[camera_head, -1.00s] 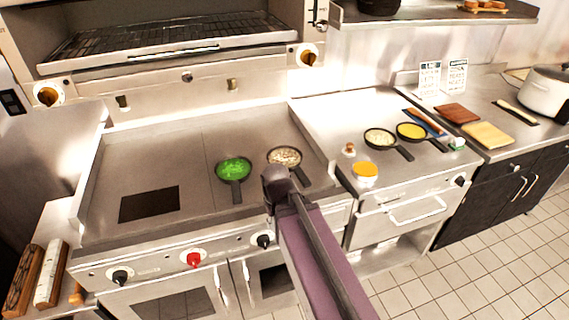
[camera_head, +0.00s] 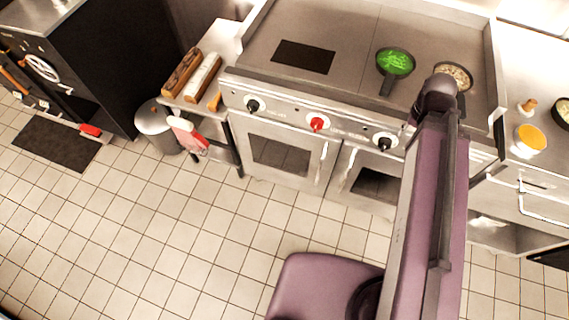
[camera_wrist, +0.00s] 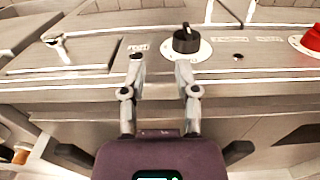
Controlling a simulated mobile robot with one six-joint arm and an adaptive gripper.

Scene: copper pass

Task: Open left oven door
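The left oven door (camera_head: 280,152) is shut below the cooktop, with a dark window and an upright handle (camera_head: 324,150) near its right edge. The right oven door (camera_head: 372,182) is beside it, partly covered by my arm. In the wrist view, my gripper (camera_wrist: 160,60) has its two fingers apart with nothing between them. It is near the control panel, close to a black knob (camera_wrist: 186,40). Two upright bars that look like door handles show at the top edge of that view, one on the right (camera_wrist: 250,10). My gripper is hidden in the head view.
A red knob (camera_head: 317,124) and other knobs stick out above the doors. Pans (camera_head: 396,62) with food sit on the cooktop. A side table (camera_head: 213,100) and a metal bin (camera_head: 155,125) stand left. The tiled floor (camera_head: 190,240) before the left oven is clear.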

